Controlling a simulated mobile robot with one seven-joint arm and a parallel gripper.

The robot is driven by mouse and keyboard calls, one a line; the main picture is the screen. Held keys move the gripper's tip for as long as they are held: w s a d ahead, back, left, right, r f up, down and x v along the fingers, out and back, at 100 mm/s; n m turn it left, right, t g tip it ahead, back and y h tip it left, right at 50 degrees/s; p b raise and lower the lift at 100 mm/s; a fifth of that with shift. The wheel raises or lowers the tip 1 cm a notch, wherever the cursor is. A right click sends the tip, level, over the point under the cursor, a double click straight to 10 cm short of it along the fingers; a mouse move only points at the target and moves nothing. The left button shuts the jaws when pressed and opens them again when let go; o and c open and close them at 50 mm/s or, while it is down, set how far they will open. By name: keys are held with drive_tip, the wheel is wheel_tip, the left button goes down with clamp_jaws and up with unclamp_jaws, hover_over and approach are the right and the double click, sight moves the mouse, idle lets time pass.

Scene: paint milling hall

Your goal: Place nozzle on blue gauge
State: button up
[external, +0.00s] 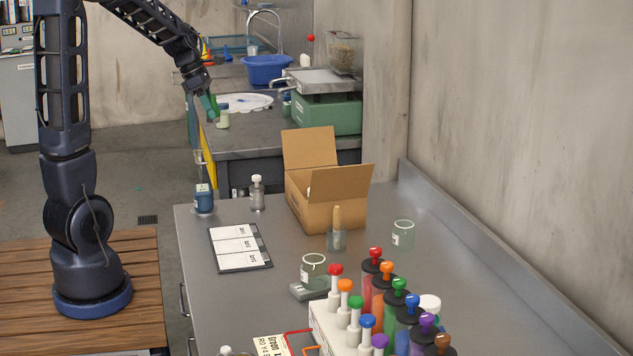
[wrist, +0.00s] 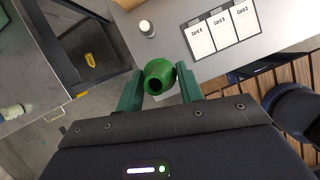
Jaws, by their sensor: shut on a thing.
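A green, rounded nozzle with a dark round opening (wrist: 160,77) is held between the two green fingers of my gripper (wrist: 160,86). In the external view my gripper (external: 211,107) hangs at the front of the far bench, high up and left of the near table. The nozzle is hard to separate from the green fingers there. A small blue block-like object with a white label (external: 204,198) stands at the far left corner of the near table. It looks like the blue gauge, but I cannot be sure. I do not see it in the wrist view.
A grey bottle (external: 257,193) stands right of the blue object, with a card board (external: 262,233) in front. An open cardboard box (external: 325,208), a glass beaker (external: 403,234) and coloured-topped bottles (external: 387,285) fill the right side.

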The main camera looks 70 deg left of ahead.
drive_tip(key=s+a, duration=0.1)
drive_tip(key=s, duration=0.3)
approach(206, 188)
drive_tip(key=x, duration=0.5)
drive_tip(key=shift+a, duration=0.1)
drive_tip(key=shift+f, duration=0.1)
drive_tip(key=o, duration=1)
